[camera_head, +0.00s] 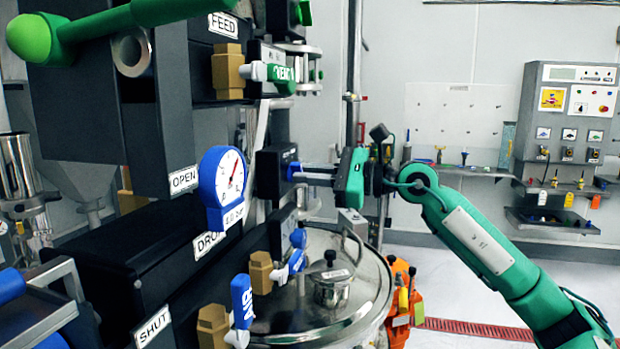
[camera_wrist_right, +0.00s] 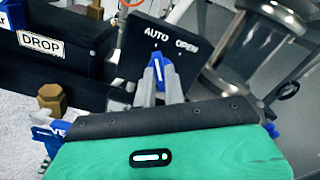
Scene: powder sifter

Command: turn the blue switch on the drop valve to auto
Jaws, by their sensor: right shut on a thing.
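The blue switch (camera_head: 293,170) sits on a black box (camera_head: 270,172) beside the DROP valve body in the head view. My right gripper (camera_head: 301,172) reaches it from the right, its fingers shut on the switch. In the right wrist view the blue switch (camera_wrist_right: 158,68) shows between the grey fingers (camera_wrist_right: 160,84), below the white words AUTO and OPEN on the black plate (camera_wrist_right: 135,55). Its white pointer line points up, roughly toward AUTO; the exact setting is hard to tell. The fingers hide part of the switch. My left gripper is not in view.
A blue-rimmed gauge (camera_head: 225,180) stands left of the switch box. Blue-handled valves (camera_head: 242,297) and a round metal lid (camera_head: 345,315) lie below. A green lever (camera_head: 100,25) juts out at top left. A wall tool panel (camera_head: 568,125) stands at the right.

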